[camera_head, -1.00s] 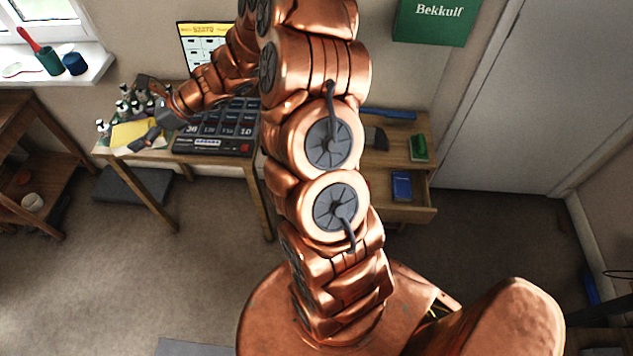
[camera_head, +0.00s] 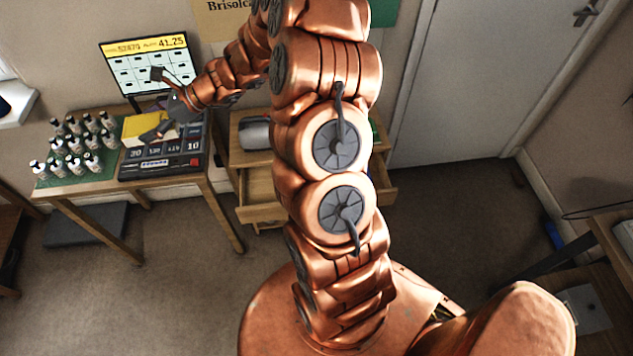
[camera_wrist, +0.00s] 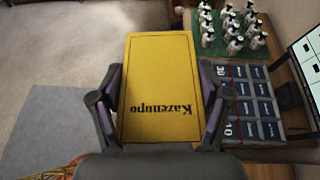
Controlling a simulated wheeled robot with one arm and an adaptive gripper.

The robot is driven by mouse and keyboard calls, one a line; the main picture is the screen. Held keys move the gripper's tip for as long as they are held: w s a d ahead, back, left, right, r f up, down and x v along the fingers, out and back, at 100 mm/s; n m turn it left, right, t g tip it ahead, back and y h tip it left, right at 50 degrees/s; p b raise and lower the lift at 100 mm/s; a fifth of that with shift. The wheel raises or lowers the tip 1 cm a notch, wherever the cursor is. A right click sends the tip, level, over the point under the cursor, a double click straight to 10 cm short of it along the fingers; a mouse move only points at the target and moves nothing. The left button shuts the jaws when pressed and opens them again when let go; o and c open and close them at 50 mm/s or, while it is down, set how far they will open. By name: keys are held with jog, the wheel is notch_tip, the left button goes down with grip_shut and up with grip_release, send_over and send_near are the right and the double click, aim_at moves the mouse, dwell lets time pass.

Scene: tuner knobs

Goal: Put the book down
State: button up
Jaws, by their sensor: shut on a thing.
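The book is yellow with a dark border and the word "Kazenupo" on its cover. In the wrist view the book (camera_wrist: 158,75) lies between the two fingers of my gripper (camera_wrist: 160,100), its lettering upside down. My gripper is shut on it. In the head view my gripper (camera_head: 155,104) is in front of the desk, and part of the yellow book (camera_head: 138,127) shows between its fingers. The book appears held above the floor and beside the desk in the wrist view. Its underside is hidden.
A grey mat (camera_wrist: 45,125) lies on the otherwise open floor.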

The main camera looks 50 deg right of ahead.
jog(key=d+f+b, duration=0.7)
jog(key=f+b, duration=0.3)
jog(key=b, duration=0.2)
jog(key=d+f+b, duration=0.6)
jog(key=f+b, duration=0.4)
jog(key=b, duration=0.2)
jog(key=m+t+b, duration=0.1)
jog(key=b, duration=2)
send_over(266, 193)
notch_tip(266, 193, down, 17)
jog(key=shift+h, duration=0.3)
notch_tip(266, 193, down, 10)
jog(key=b, duration=0.4)
jog(key=shift+d+r, duration=0.1)
jog(key=shift+f, duration=0.25)
jog(key=shift+f, duration=0.65)
jog(key=o, duration=1.2)
jog(key=shift+o, duration=0.2)
jog(key=shift+r, duration=0.2)
